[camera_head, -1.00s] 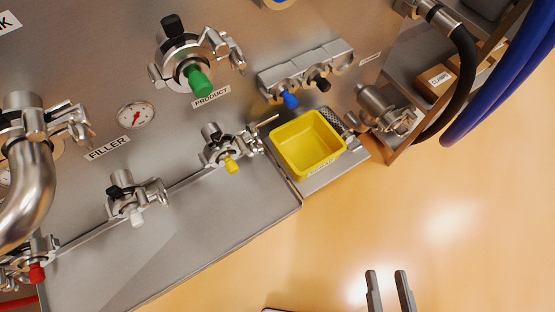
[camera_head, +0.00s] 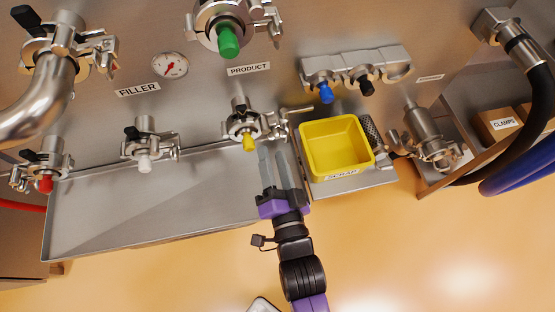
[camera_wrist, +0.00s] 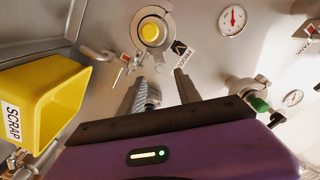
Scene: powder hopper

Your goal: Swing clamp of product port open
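The clamp's exact state is too small to tell. A green cap also shows at the right of the wrist view (camera_wrist: 258,104). My gripper (camera_head: 273,151) is open and empty, below the product port and close to a yellow-capped port (camera_head: 247,132). In the wrist view, its two fingers (camera_wrist: 160,78) are apart with nothing between them.
A yellow scrap bin (camera_head: 335,172) stands just right of my gripper. A white-capped port (camera_head: 145,152), a gauge (camera_head: 170,65) and a valve block (camera_head: 357,75) surround the panel. A black hose (camera_head: 535,120) hangs at the right. The lower steel tray is clear.

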